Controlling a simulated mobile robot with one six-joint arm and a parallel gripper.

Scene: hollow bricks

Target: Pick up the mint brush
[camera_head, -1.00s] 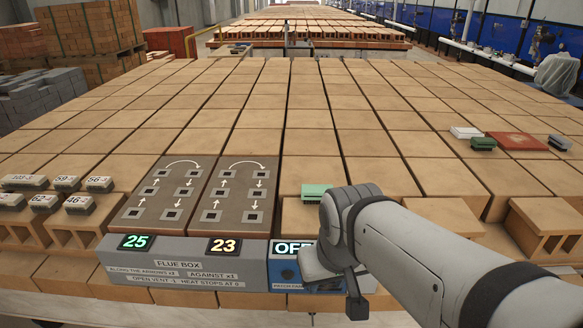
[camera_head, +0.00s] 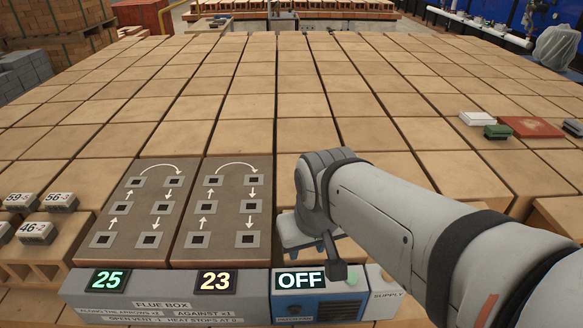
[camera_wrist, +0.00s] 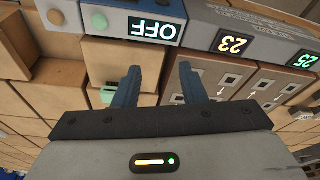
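A small mint-green block, likely the mint brush (camera_wrist: 107,93), shows in the wrist view just left of my gripper's fingers. It lies by a brick below the OFF panel and is partly cut off by the left finger. In the head view it is hidden behind my arm. My gripper (camera_wrist: 160,67) is open, with its two blue-grey fingers apart and nothing between them. A darker green brush-like block (camera_head: 497,131) lies far right on the bricks.
The flue box (camera_head: 165,295) with displays 25 and 23 stands at the front, beside the blue OFF unit (camera_head: 318,305). Numbered grey blocks (camera_head: 38,231) sit at left. A white block (camera_head: 481,118) and a reddish slab (camera_head: 531,126) lie at right. The middle bricks are bare.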

